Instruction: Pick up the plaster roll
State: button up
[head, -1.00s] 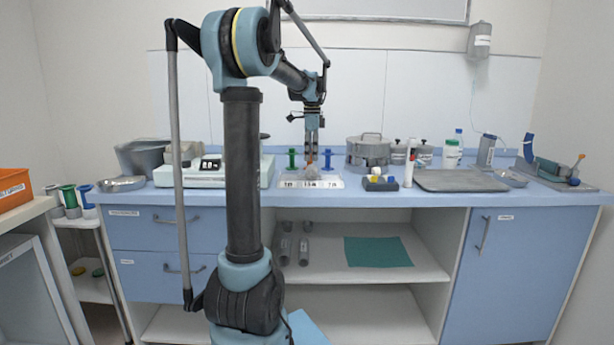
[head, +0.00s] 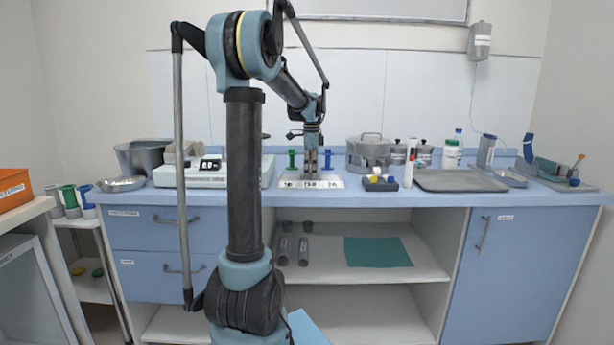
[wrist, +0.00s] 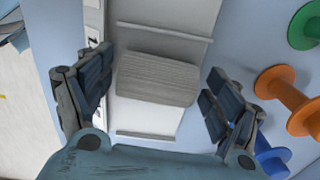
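The plaster roll, a pale grey-beige ribbed cylinder (wrist: 157,79), lies on a white stand (wrist: 150,115) with raised cross ridges. My gripper (wrist: 158,74) is open, one finger on each side of the roll, with narrow gaps at its ends; I cannot tell whether either finger touches. In the head view my gripper (head: 310,173) points down at the labelled white stand (head: 286,185) on the blue counter. The roll is not clear in the head view, where the gripper covers that spot.
A white device (head: 205,176) is left on the counter; a small dark block (head: 380,185) and steel pot (head: 368,153) are right. The counter's front edge is near.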

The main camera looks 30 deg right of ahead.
jog(key=c, duration=0.9)
jog(key=shift+o, duration=0.2)
